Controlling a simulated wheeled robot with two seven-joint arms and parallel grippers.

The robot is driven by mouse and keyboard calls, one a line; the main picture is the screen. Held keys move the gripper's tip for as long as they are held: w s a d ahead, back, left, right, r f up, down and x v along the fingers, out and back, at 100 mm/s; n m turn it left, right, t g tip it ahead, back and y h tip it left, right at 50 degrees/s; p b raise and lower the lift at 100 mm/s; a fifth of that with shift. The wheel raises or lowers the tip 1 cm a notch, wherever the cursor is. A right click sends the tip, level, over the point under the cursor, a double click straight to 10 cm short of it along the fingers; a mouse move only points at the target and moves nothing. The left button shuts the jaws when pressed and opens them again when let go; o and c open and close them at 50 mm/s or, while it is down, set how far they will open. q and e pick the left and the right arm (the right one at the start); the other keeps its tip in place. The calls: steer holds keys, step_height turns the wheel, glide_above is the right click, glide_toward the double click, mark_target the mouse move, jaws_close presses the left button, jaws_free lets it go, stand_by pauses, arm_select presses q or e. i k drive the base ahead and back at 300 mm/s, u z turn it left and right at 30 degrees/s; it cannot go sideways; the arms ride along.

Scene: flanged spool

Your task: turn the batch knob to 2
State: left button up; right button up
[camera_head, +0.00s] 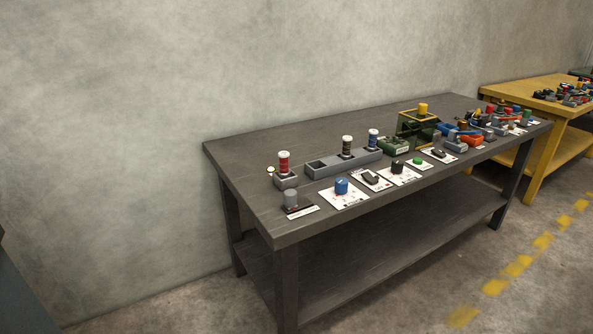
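Several small controls stand on white cards along the front of a dark grey table (255,160). They include a blue knob (341,186), a dark lever-like knob (371,177), a black knob (397,167), a low green piece (417,161) and another dark knob (438,152). A grey cylinder (290,197) stands on a dark base with a white label at the near left end. The card markings are too small to read, so I cannot tell which one is the batch knob or its setting. Neither of my grippers is in view.
Behind the knobs are a grey holder (326,170) with spools, a red spool (284,162), and a green and yellow fixture (413,130). More parts crowd the far end. A yellow table (540,104) stands beyond. Floor in front is clear, with yellow dashes.

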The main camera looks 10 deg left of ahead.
mark_target(341, 183)
steer(key=z, duration=0.05)
steer(key=i, duration=0.9)
steer(key=z, duration=0.35)
